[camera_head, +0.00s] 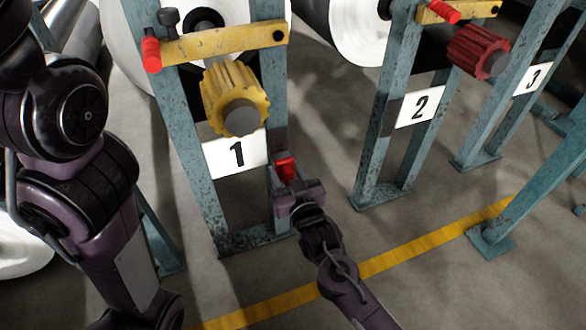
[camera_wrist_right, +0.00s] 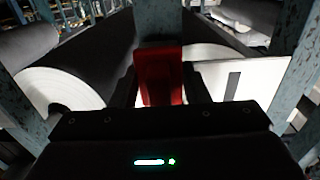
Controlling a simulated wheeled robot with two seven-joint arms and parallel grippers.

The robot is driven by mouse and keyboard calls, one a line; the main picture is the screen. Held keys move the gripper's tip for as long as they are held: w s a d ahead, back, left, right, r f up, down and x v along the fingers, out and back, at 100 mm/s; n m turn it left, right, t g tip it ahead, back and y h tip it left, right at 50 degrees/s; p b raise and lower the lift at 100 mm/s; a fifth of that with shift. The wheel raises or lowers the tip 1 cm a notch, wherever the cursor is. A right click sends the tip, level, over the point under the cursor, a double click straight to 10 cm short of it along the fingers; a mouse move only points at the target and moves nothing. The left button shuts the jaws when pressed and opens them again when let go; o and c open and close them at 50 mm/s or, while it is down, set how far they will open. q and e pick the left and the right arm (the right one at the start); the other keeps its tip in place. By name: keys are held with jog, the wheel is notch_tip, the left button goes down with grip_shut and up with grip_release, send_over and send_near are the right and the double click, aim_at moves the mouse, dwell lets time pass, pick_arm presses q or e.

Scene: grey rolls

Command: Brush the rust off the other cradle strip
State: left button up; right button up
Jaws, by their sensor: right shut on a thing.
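My right gripper (camera_head: 291,188) is shut on a red tool (camera_head: 286,168), in front of the right post of stand 1. In the right wrist view the red tool (camera_wrist_right: 161,75) stands upright between the two fingers; no bristles show, so I cannot tell if it is a brush. A dark brownish patch (camera_head: 279,141) is on stand 1's right post, just above the tool. Another dark patch (camera_head: 391,117) is on stand 2's left post. I cannot tell whether either is a cradle strip. My left arm comes in at the left, but its gripper is out of view.
Blue-grey worn stands carry number plates 1 (camera_head: 236,154), 2 (camera_head: 420,107) and 3 (camera_head: 532,78). A yellow knob (camera_head: 226,88) and a red knob (camera_head: 470,55) jut out at the front. Large rolls lie behind. A yellow floor line (camera_head: 430,244) crosses free floor.

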jog(key=shift+s+a+r, duration=0.1)
jog(key=shift+a+r, duration=0.05)
jog(key=shift+a, duration=0.35)
jog(key=shift+s+a+r, duration=0.1)
jog(key=shift+a, duration=0.35)
jog(key=shift+a+f, duration=0.1)
jog(key=shift+a, duration=0.2)
jog(key=shift+c, duration=0.6)
jog(key=shift+s+d+p, duration=0.2)
jog(key=shift+s+p, duration=0.25)
jog(key=shift+p, duration=0.35)
jog(key=p+v, duration=0.3)
jog(key=v, duration=0.2)
jog(key=shift+d+f+p, duration=0.1)
jog(key=shift+d+p, duration=0.05)
jog(key=shift+p, duration=0.15)
